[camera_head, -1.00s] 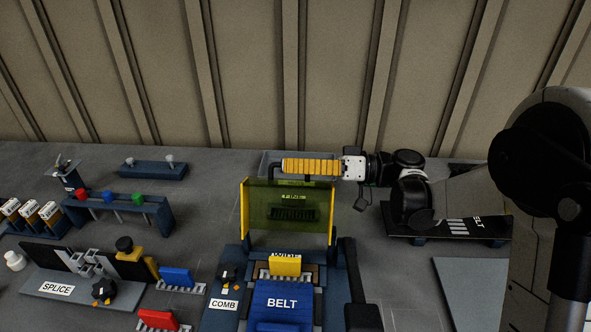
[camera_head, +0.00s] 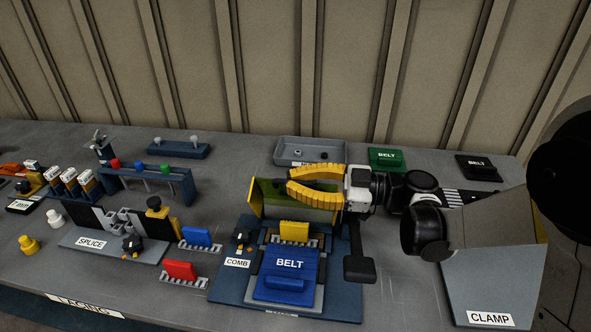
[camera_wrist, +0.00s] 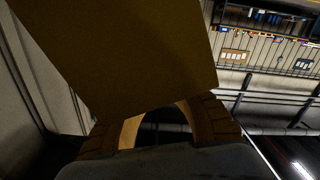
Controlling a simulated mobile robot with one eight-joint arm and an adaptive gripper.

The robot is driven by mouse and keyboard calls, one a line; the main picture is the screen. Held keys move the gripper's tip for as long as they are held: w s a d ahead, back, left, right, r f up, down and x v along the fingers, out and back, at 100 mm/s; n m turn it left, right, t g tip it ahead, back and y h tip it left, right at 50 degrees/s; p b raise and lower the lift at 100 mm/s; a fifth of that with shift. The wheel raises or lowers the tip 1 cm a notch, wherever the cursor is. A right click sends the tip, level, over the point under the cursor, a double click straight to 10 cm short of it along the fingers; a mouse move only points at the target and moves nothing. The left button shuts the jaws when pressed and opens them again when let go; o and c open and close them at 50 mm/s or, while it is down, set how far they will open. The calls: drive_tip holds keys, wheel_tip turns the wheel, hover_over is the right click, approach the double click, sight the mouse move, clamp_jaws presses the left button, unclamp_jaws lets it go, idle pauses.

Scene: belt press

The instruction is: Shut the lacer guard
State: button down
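The lacer guard (camera_head: 257,200) is a see-through green panel with yellow side plates at the back of the blue lacer (camera_head: 226,277). It stands raised, apparently leaning, and leaves the belt bed in front uncovered. My gripper (camera_head: 289,180) reaches in from the right at the guard's upper part. Its two yellow fingers are spread, with a gap between them, and hide much of the panel. Whether they touch it I cannot tell. In the wrist view a broad brownish panel (camera_wrist: 120,50), probably the guard, lies close across the fingers.
A blue BELT block (camera_head: 289,265) and a yellow block (camera_head: 294,231) sit on the lacer. A black handle (camera_head: 359,268) stands at its right. The COMB knob (camera_head: 241,238) is at its left. A grey tray (camera_head: 285,152) lies behind; the CLAMP plate (camera_head: 490,285) is at right.

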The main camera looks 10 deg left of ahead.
drive_tip(key=shift+s+d+f+n+b, duration=0.1)
drive_tip(key=shift+s+f+n+b, duration=0.6)
drive_tip(key=shift+n, duration=0.9)
drive_tip(key=shift+s+f+n+b, duration=0.25)
drive_tip(key=shift+s+f+n, duration=0.75)
drive_tip(key=shift+n, duration=0.6)
drive_tip(key=shift+s+r, duration=0.1)
drive_tip(key=c, duration=1.5)
unclamp_jaws()
drive_tip(key=shift+d, duration=0.1)
drive_tip(key=d, duration=1.2)
drive_tip(key=shift+w, duration=0.35)
